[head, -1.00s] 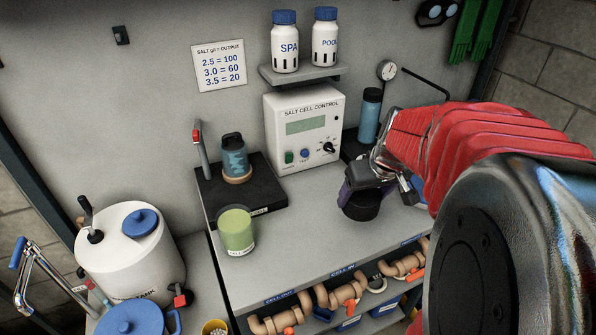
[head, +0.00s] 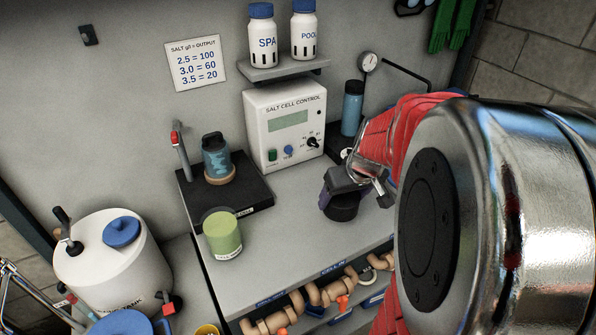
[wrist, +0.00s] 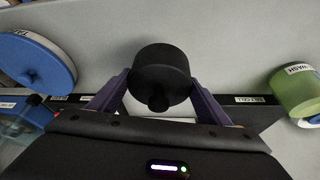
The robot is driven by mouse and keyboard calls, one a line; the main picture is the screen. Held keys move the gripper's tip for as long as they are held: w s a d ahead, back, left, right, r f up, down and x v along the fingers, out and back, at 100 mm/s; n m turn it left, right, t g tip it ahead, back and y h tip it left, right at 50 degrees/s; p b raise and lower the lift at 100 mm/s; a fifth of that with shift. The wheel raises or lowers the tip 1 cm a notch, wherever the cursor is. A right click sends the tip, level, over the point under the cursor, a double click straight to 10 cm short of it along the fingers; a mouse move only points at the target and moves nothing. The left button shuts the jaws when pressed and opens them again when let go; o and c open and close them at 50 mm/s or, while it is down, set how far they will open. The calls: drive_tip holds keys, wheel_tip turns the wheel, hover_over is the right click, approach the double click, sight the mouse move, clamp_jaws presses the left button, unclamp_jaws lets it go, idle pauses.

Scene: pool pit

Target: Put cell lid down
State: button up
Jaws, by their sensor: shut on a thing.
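The cell lid (head: 341,209) is a short black cylinder. My gripper (head: 343,190) is shut on it, over the grey bench right of the middle in the head view. In the wrist view the lid (wrist: 160,72) sits between the purple fingers of my gripper (wrist: 158,95), with a small knob facing the camera. I cannot tell whether its underside touches the bench. A blue cylinder (head: 352,108) with a dark cap stands behind my gripper, beside the control box.
A green cup (head: 223,238) stands at the bench's front left. Behind it, a black tray (head: 255,190) holds a blue jar (head: 215,158). The salt cell control box (head: 287,125) stands at the back. Pipes (head: 315,298) run under the front edge. Bench between cup and lid is clear.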

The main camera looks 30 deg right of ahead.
sight(347, 204)
drive_tip(key=shift+f, duration=0.9)
drive_tip(key=shift+f, duration=0.1)
drive_tip(key=shift+f, duration=1.8)
drive_tip(key=o, duration=1)
drive_tip(key=shift+o, duration=0.2)
drive_tip(key=shift+v, duration=6.05)
